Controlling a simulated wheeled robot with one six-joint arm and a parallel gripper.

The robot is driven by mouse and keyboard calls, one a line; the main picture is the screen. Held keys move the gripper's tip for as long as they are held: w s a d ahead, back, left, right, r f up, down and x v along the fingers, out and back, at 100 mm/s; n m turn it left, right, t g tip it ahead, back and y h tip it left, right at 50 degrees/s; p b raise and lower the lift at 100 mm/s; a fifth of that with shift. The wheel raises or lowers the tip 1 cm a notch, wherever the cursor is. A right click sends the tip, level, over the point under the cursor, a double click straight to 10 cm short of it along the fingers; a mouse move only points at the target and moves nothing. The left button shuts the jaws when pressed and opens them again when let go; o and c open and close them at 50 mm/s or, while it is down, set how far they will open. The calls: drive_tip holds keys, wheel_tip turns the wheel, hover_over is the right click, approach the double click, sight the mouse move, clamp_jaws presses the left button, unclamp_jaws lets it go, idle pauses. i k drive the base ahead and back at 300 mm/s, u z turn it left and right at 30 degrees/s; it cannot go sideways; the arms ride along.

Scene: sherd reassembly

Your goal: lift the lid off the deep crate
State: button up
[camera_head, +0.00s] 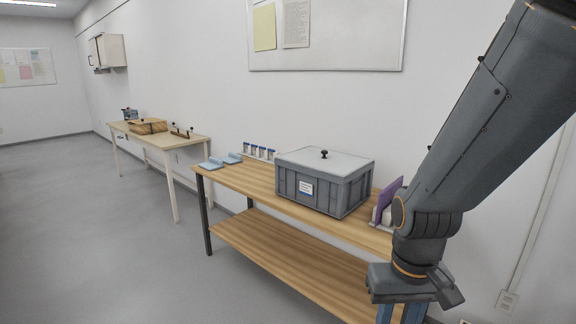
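The deep crate (325,194) is a grey plastic box with a white label on its front. It stands on the wooden workbench. The fingertips are cut off by the bottom edge of the picture.
The wooden workbench (238,184) has a lower shelf (262,243). A purple item (388,196) stands right of the crate, close to my arm. Light blue pieces (212,164) and small bottles (260,152) are left of it. Another table (190,142) stands farther left. The floor at left is clear.

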sight(341, 164)
drive_tip(key=z, duration=0.55)
drive_tip(key=k, duration=0.15)
drive_tip(key=u, duration=1.8)
drive_tip(key=i, duration=1.25)
drive_tip(key=z, duration=0.5)
drive_tip(key=i, duration=0.8)
drive_tip(key=z, duration=0.8)
